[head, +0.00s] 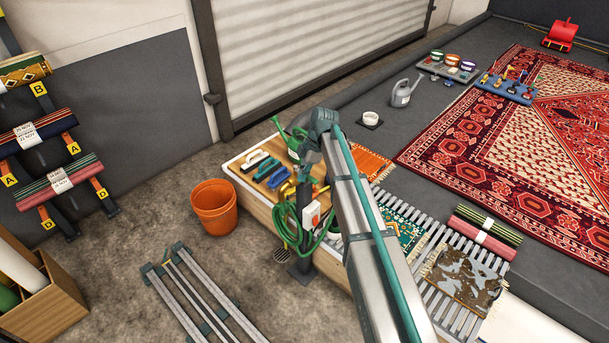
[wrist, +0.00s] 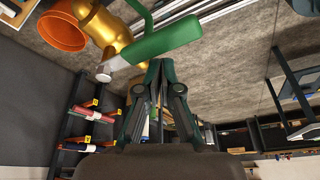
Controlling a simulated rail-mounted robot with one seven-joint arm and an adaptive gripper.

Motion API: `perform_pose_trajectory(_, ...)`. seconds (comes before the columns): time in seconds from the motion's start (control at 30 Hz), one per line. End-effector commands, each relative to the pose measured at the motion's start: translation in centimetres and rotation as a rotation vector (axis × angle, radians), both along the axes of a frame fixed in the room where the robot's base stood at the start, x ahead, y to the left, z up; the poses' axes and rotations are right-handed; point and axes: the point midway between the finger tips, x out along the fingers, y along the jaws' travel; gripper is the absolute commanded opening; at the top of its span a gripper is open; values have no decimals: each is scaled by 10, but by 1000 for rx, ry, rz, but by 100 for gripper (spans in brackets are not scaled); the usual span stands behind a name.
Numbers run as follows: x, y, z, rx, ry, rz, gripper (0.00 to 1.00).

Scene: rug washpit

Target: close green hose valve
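The valve's green lever handle (wrist: 165,40) shows large in the wrist view, at the top centre. It is joined to a brass valve body (wrist: 108,22) at its left. My gripper (wrist: 160,66) lies just below the handle in that view, with its fingertips drawn together and nothing visible between them. I cannot tell whether the tips touch the handle. In the head view, brass fittings (head: 286,189) show beside a dark post, with a coiled green hose (head: 289,226) below. My arm and wrist partly cover this area, so the handle's position is unclear there.
An orange bucket (head: 214,209) stands left of the post. A wooden board with brushes and tools (head: 262,168) lies behind the brass fittings. Metal rails (head: 205,300) lie on the floor in front.

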Motion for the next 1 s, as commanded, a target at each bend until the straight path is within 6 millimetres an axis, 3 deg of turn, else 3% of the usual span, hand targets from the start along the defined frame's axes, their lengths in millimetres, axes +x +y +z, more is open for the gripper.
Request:
perform_pose_trajectory(0.17, -30, 18, 2, 2, 8, 2, 0)
perform_pose_trajectory(0.5, -10, 3, 64, 3, 8, 0, 0)
perform_pose_trajectory(0.7, -6, -2, 88, 3, 11, 1, 0)
perform_pose_trajectory(0.87, -5, -4, 95, 3, 11, -1, 0)
perform_pose_trajectory(1.0, -14, -11, 81, -12, 28, -60, 0)
